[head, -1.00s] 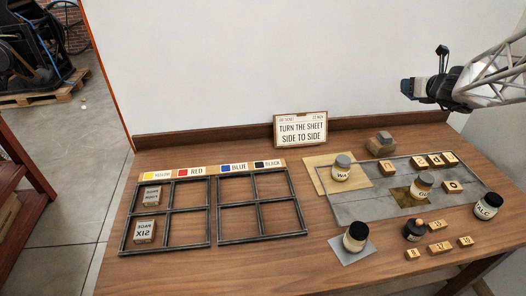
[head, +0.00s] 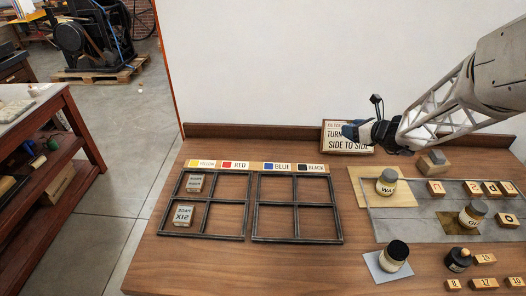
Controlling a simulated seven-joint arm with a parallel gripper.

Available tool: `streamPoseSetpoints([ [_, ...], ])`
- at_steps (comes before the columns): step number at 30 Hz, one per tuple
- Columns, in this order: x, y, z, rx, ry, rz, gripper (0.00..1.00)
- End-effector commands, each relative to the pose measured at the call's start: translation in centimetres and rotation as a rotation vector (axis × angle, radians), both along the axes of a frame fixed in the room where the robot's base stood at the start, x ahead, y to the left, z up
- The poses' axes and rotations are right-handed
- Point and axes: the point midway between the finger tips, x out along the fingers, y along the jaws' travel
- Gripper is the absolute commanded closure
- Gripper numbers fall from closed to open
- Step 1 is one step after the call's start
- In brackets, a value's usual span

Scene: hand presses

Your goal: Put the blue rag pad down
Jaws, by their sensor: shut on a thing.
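My gripper (head: 362,132) is shut on the blue rag pad (head: 350,130), a small dark blue lump at its left end. Pad and gripper are in the air, seen in front of the sign at the back of the table. The exact height over the table is hard to tell. The fingers are small and partly hidden by the pad.
Two dark four-cell frames (head: 204,238) (head: 298,240) lie below a strip of colour labels (head: 258,167); the left one holds two blocks in its left cells. Jars, number blocks and a grey plate (head: 400,226) fill the right. The front left wood is clear.

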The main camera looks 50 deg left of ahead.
Motion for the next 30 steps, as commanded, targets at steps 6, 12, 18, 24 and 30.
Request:
streamPoseSetpoints([
  [6, -5.2, 5.0, -3.1, -0.001, 0.003, 0.130, 0.75],
  [12, -10.1, 8.9, -5.7, -0.001, 0.002, 0.246, 0.75],
  [18, -15.2, 12.3, -8.3, -0.001, 0.002, 0.356, 0.75],
  [24, -19.6, 14.8, -10.2, -0.001, 0.002, 0.446, 0.75],
  [30, -22.1, 16.1, -11.3, 0.000, 0.000, 0.498, 0.75],
])
